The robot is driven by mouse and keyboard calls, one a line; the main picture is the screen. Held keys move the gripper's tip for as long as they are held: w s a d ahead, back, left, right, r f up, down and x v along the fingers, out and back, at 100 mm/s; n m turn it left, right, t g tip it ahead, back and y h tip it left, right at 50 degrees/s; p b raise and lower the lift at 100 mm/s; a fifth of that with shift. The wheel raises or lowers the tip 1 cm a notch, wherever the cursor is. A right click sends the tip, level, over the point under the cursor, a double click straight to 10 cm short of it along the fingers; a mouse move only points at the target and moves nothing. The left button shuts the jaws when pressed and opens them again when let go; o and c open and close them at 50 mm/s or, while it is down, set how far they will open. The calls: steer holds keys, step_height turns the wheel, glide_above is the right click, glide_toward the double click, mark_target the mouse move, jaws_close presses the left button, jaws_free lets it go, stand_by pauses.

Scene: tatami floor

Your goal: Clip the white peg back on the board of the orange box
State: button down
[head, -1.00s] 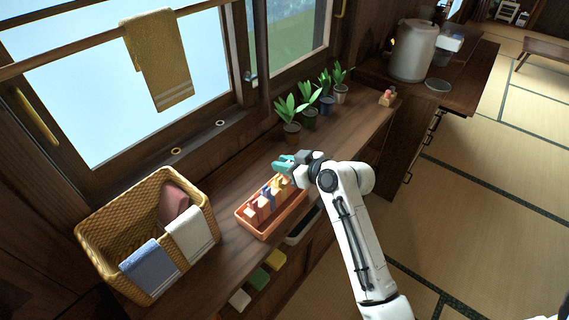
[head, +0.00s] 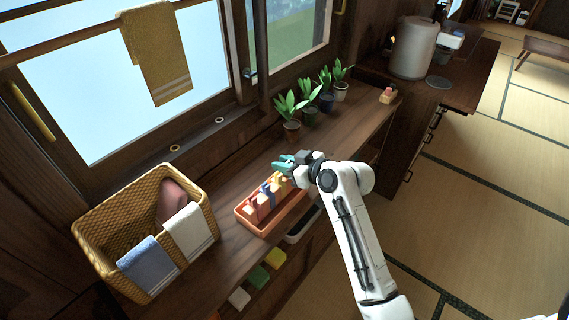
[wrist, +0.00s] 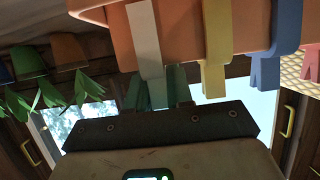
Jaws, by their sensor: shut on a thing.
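The orange box (head: 248,228) stands on the wooden counter, with yellow (head: 277,181), blue (head: 267,194) and pink pegs in a row on its board. My gripper (head: 284,163) is at the far end of the box, at the end of the row. In the wrist view its teal fingers (wrist: 160,90) are shut on the white peg (wrist: 145,38), which overlaps the orange board (wrist: 185,30) beside the yellow peg (wrist: 214,75). I cannot tell whether the peg grips the board. In the head view the white peg is hidden by the gripper.
A wicker basket (head: 92,236) with cloths stands left of the box. Several potted plants (head: 291,112) stand beyond my gripper along the window. A small wooden block holder (head: 387,97) is farther back. The counter between the box and the plants is clear.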

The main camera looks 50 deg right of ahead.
steer(key=shift+c, duration=2.3)
jaws_free()
steer(key=shift+r+p, duration=2.35)
steer(key=shift+r, duration=0.7)
steer(key=shift+f, duration=0.1)
